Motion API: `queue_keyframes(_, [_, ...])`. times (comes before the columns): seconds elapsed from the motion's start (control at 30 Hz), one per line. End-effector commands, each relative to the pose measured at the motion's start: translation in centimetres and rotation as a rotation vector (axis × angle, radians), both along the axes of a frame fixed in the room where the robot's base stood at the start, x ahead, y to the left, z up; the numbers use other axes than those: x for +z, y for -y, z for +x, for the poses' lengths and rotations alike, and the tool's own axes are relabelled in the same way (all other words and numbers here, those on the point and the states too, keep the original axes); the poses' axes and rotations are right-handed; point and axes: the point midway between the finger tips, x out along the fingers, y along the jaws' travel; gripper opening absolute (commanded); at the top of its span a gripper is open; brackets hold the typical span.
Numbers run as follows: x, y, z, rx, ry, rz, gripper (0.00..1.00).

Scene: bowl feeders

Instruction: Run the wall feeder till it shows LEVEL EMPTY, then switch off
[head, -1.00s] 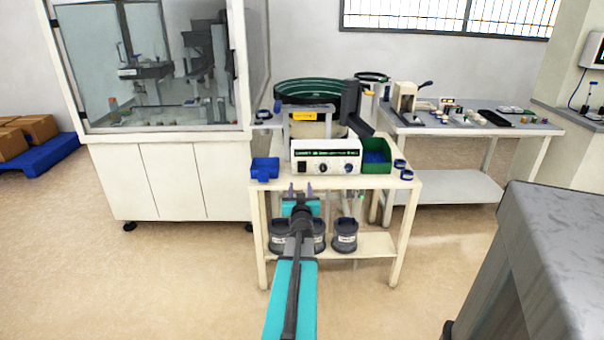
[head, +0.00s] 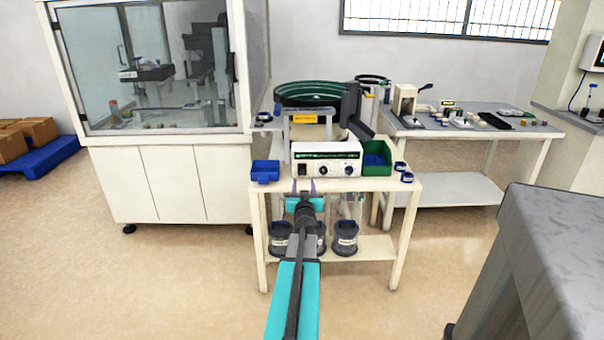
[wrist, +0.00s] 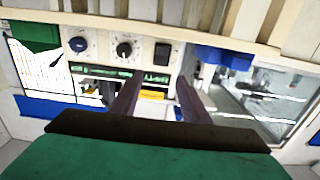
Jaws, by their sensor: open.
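The feeder's white control box (head: 326,149) stands on the bench's top shelf with a green-lit display strip. The wrist view shows its front (wrist: 143,48) with a blue knob (wrist: 79,44), a black knob (wrist: 125,48) and a black rocker switch (wrist: 162,53). Green display text (wrist: 155,77) is partly behind a finger and I cannot read it. The green-lined bowl (head: 310,94) sits behind the box; its contents are hidden. My gripper (head: 304,186) is open and empty, just in front of the box's lower left front. Its fingers (wrist: 158,88) show apart in the wrist view.
A blue bin (head: 265,172) stands left of the box, and a green bin (head: 377,171) with blue inside stands right. Several dark pots (head: 345,238) stand on the lower shelf. A glass-fronted cabinet (head: 170,175) is left; a grey surface (head: 555,240) is near right.

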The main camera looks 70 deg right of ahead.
Motion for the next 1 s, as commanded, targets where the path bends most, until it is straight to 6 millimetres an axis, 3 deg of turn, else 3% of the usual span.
queue_keyframes(1.0, [-0.1,8.1,3.1,0.0,0.0,0.0,0.42])
